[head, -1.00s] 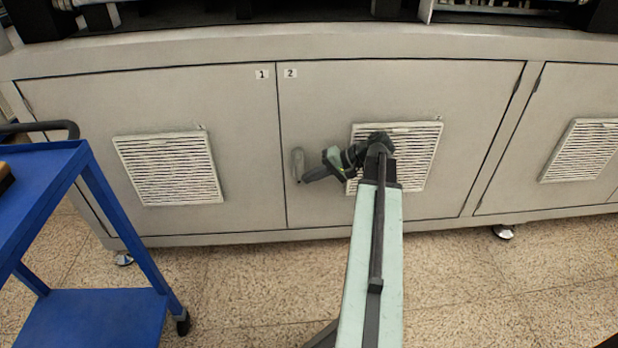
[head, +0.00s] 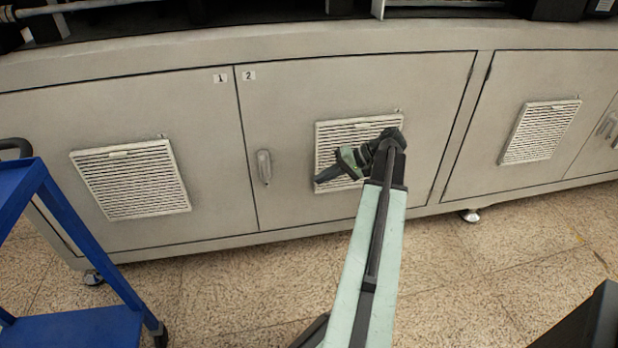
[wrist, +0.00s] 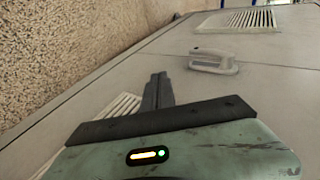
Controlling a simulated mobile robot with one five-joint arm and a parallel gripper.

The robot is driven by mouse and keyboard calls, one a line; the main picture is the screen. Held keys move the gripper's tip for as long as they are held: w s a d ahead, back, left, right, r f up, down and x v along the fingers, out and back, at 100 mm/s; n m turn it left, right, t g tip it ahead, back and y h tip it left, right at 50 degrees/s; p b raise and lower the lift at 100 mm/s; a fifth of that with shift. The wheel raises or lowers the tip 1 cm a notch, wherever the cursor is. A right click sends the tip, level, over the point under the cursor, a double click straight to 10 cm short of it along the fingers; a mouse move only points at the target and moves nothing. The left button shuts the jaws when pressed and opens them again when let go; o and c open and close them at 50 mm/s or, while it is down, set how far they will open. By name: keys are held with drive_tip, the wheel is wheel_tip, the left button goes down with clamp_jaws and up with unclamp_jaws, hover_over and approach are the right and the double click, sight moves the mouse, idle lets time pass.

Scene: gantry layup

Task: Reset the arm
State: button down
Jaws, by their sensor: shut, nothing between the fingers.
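My gripper (head: 326,174) is at the end of my extended arm, in front of the vent on cabinet door 2 in the head view. It points left, toward the door handle, and is apart from it. In the wrist view my gripper (wrist: 158,92) shows its two dark fingers closed together with nothing between them. The grey handle (head: 264,167) of door 2 is to the left of the fingertips; it also shows in the wrist view (wrist: 213,62), beyond and to the right of the fingers.
Cabinet door 1 (head: 215,180) and door 2 (head: 290,200) look shut. A blue cart (head: 80,325) stands at the lower left. A black object (head: 590,325) is at the lower right edge. Speckled floor (head: 500,250) is clear to the right of my arm.

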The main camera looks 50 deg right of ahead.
idle(0.3)
drive_tip(key=w+a+f+n+g+h+p, duration=0.1)
drive_tip(key=w+a+n+g+p, duration=0.3)
drive_tip(key=a, duration=0.8)
drive_tip(key=w+a+f+g+h, duration=0.15)
drive_tip(key=w+a, duration=0.35)
drive_tip(key=a, duration=0.6)
drive_tip(key=a+n+g+h+p, duration=0.3)
drive_tip(key=a+n+h+p, duration=0.15)
drive_tip(key=a, duration=1.55)
wheel_tip(320, 180, up, 38)
drive_tip(key=p, duration=3.7)
drive_tip(key=shift+r, duration=0.15)
drive_tip(key=shift+m+t, duration=0.25)
